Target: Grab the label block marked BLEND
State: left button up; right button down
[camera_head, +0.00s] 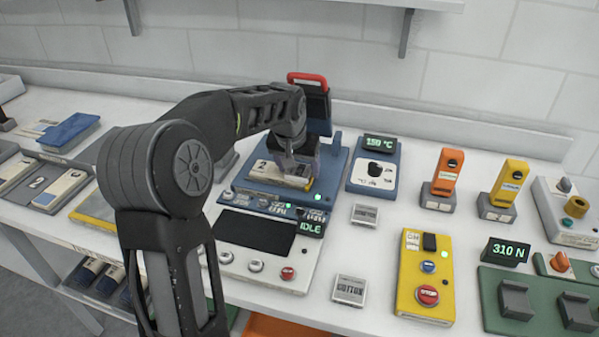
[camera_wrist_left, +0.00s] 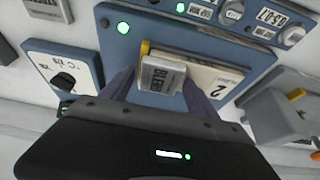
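The grey label block marked BLEND (camera_wrist_left: 163,74) shows in the left wrist view. In the head view my left gripper (camera_head: 298,160) is low over the cream plate (camera_head: 268,170) on the blue machine (camera_head: 228,178) and mostly hides the block. My right gripper is not in view.
A panel with a red-handled part (camera_head: 307,78) stands behind the gripper. A 150 °C box (camera_head: 365,180) is to its right. Two loose BUTTON blocks, one here (camera_head: 365,215) and one nearer (camera_head: 350,290), lie on the white table. An IDLE display (camera_head: 310,228) is in front.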

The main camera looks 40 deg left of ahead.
aim_at(299, 172)
pick_arm(q)
jog(key=c, duration=1.3)
notch_tip(299, 172, up, 10)
dwell(0.5)
